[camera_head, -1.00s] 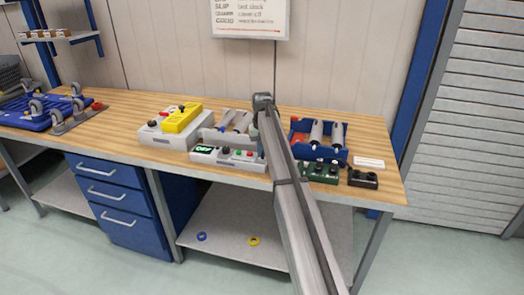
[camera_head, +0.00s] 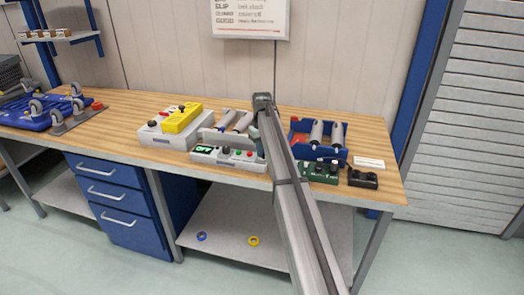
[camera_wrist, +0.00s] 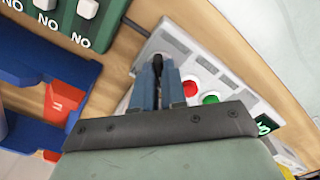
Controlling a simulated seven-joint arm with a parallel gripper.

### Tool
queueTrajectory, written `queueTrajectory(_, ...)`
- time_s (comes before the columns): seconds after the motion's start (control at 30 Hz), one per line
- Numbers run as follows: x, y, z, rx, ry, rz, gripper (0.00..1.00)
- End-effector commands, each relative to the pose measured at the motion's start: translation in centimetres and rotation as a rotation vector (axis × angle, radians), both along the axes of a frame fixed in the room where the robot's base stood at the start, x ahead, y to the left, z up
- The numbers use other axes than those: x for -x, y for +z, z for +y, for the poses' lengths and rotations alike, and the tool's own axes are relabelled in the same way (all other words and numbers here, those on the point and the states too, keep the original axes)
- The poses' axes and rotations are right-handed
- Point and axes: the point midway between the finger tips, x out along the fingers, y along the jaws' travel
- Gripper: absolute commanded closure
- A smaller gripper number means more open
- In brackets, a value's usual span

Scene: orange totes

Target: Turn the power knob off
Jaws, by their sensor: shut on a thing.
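A pale grey control box (camera_head: 228,159) sits near the table's front edge, partly hidden by my arm. Its green display (camera_head: 205,149) reads OFF; only a corner of the display (camera_wrist: 264,125) shows in the wrist view. A red button (camera_wrist: 190,88) and a green button (camera_wrist: 210,98) are on its top. At the end away from the display is a small black knob (camera_wrist: 158,60). My gripper (camera_wrist: 159,72) has its blue-grey fingers close together around the knob, shut on it. The fingers hide most of the knob, and my arm hides them in the head view.
A grey box with a yellow pendant (camera_head: 181,118) is to the left.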

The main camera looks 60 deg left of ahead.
Motion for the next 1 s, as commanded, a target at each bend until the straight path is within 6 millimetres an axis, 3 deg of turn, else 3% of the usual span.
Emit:
queueTrajectory(0.17, 0.0, 0.0, 0.0, -0.001, 0.002, 0.000, 1.00)
queueTrajectory(0.2, 0.0, 0.0, 0.0, -0.001, 0.003, 0.000, 0.85)
queueTrajectory(0.43, 0.0, 0.0, 0.0, 0.000, 0.001, 0.000, 0.64)
queueTrajectory(0.77, 0.0, 0.3, 0.0, -0.001, 0.000, 0.000, 0.63)
queueTrajectory(1.0, 0.0, 3.5, 0.1, -0.002, 0.000, -0.001, 0.63)
